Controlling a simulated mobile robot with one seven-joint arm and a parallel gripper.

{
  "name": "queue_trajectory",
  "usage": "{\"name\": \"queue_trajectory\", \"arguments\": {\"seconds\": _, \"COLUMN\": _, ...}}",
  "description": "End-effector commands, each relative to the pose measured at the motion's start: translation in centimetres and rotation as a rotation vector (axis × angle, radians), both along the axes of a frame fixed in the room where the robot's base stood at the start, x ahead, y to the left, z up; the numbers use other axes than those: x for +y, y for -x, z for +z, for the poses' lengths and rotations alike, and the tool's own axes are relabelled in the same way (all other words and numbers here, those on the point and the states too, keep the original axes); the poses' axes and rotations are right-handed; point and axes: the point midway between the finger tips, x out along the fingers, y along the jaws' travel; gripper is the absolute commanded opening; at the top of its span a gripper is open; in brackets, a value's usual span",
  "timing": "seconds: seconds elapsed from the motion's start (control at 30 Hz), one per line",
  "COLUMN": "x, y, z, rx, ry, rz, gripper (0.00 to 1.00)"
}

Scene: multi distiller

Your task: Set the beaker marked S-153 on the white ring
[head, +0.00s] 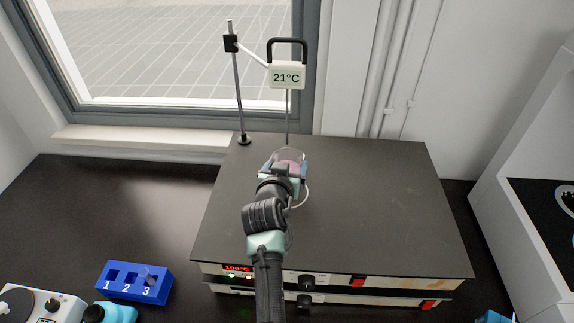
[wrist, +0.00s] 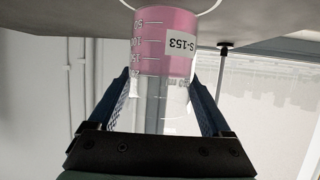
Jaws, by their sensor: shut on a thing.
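The beaker marked S-153 (wrist: 165,50) holds pink liquid and shows upside down in the wrist view, its label facing the camera. In the head view the beaker (head: 290,156) is over the dark hot plate top. My gripper (wrist: 160,80) is shut on it, with one blue finger on each side; it also shows in the head view (head: 286,170). A white ring (head: 306,195) shows partly beside my gripper on the plate; its edge also shows at the beaker's base in the wrist view (wrist: 212,8). I cannot tell whether the base touches it.
The hot plate (head: 370,200) has a red 100°C readout. A stand (head: 237,90) holds a 21°C display (head: 287,76) with a thin probe behind the beaker. A blue numbered rack (head: 135,283) stands at lower left. The plate's right side is clear.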

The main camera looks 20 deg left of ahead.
Motion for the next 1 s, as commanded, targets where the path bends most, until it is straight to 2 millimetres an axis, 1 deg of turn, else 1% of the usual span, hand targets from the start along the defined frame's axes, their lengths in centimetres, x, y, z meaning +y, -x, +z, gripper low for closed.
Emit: {"name": "queue_trajectory", "arguments": {"seconds": 1.0, "x": 0.0, "y": 0.0, "z": -1.8, "rx": -0.004, "ry": -0.001, "rz": 0.001, "gripper": 0.05}}
